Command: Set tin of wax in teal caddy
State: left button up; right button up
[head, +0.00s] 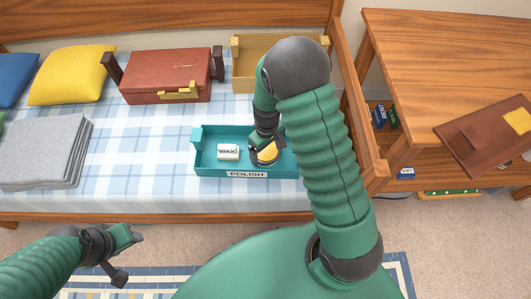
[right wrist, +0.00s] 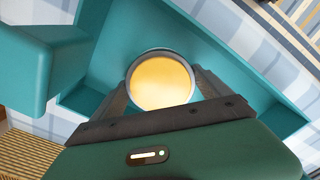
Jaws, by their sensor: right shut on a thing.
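The teal caddy (head: 210,171), labelled POLISH, stands on the checked cushion in the head view. My right gripper (head: 264,155) reaches down into or just over its right half. It is shut on a round tin with a yellow-orange top (head: 267,153), the tin of wax. The tin also shows between the fingers in the right wrist view (right wrist: 160,80), with teal caddy walls (right wrist: 225,50) around it. I cannot tell whether the tin touches the caddy floor. My left gripper (head: 122,258) hangs low at the left, away from the caddy; its jaws are unclear.
A white block marked WAX (head: 228,152) lies in the caddy, left of the tin. A red-brown case (head: 165,75) and a yellow woven basket (head: 285,48) stand behind. Folded grey cloths (head: 45,150) lie at the left. A wooden desk (head: 450,60) is at the right.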

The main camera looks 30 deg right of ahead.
jog(key=shift+d+f, duration=0.1)
jog(key=shift+c, duration=0.9)
jog(key=o, duration=1.7)
